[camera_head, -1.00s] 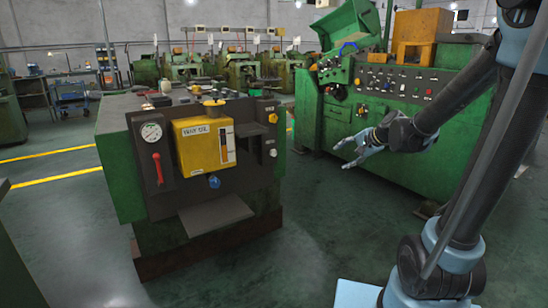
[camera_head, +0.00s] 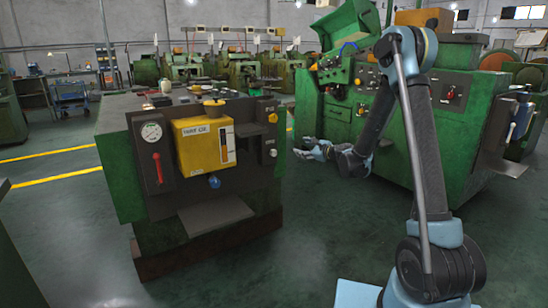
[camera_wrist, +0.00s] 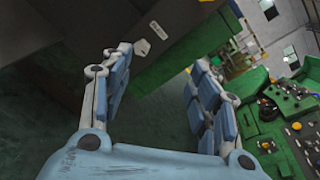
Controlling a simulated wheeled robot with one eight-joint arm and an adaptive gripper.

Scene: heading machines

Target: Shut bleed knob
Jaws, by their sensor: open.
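A small blue round knob (camera_head: 214,181) sits on the dark front panel, just below the yellow tank (camera_head: 199,144); I cannot read a label that marks it as the bleed knob. Two other small knobs, an orange one (camera_head: 272,118) and a pale one (camera_head: 273,153), are on the panel's right part. My gripper (camera_head: 302,147) is open and empty, in the air to the right of this machine and apart from it. In the wrist view my open fingers (camera_wrist: 158,68) have nothing between them, and the blue knob is not recognisable there.
The panel also carries a gauge (camera_head: 151,131) and a red-handled lever (camera_head: 157,167). A dark shelf (camera_head: 215,214) juts out below the blue knob. A larger green machine (camera_head: 339,123) stands behind my arm. The floor (camera_head: 310,240) in front is clear.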

